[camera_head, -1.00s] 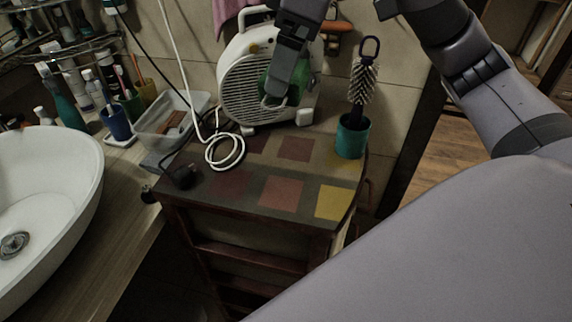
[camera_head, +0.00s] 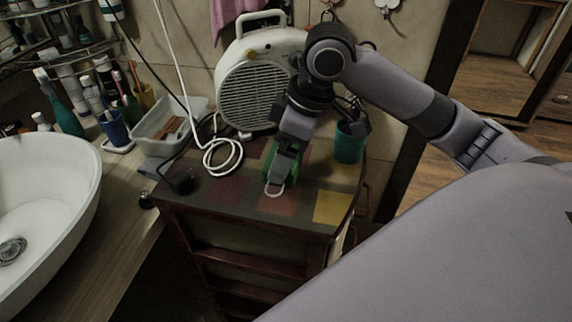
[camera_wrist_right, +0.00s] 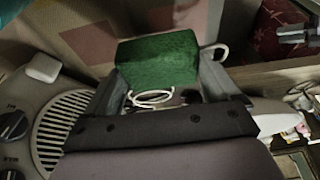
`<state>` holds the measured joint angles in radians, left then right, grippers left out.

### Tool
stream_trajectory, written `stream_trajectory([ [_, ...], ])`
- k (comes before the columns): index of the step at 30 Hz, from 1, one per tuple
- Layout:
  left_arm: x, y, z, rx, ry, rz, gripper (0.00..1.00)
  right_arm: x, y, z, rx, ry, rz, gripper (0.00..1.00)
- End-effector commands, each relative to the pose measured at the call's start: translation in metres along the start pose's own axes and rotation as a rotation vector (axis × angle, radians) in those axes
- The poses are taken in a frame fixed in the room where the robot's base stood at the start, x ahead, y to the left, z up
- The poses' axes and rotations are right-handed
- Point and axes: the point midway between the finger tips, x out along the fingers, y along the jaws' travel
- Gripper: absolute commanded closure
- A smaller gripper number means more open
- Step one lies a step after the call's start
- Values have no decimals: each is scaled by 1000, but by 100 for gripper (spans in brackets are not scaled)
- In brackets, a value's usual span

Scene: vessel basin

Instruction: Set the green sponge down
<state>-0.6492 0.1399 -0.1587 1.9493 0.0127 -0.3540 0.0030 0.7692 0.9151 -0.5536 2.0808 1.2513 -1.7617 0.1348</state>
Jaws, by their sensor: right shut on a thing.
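The green sponge (camera_wrist_right: 158,60) is held between the two fingers of my right gripper (camera_wrist_right: 162,78) in the right wrist view. In the head view my right gripper (camera_head: 277,180) points down over the patchwork cabinet top (camera_head: 228,205), with green edges of the sponge (camera_head: 295,170) showing beside the fingers. The sponge is low over the top, near the reddish squares; I cannot tell whether it touches the surface. Most of it is hidden behind the gripper in the head view. My left gripper is not in view.
A white fan heater (camera_head: 258,80) stands at the back of the cabinet top. A teal cup (camera_head: 349,143) is at the right, and a coiled white cable (camera_head: 222,158) lies at the left. The yellow square (camera_head: 332,208) at the front right is clear. A white basin (camera_head: 45,200) is at left.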

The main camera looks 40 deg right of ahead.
Motion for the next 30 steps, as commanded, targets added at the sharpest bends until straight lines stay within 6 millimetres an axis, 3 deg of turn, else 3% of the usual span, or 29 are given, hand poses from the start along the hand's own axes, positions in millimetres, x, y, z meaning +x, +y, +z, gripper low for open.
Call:
stream_trajectory([
  [9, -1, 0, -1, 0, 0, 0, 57, 35, 0, 11, 0, -2, -2, 40],
  [21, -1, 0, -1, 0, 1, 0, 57, 40, 0, 12, 0, 0, 0, 40],
  [22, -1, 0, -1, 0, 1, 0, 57, 40, 0, 12, -1, 0, 0, 4],
  [23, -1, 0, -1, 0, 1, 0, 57, 40, 0, 12, -1, 0, 0, 0],
  [30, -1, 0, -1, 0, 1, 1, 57, 39, 0, 12, -1, 1, 0, 0],
])
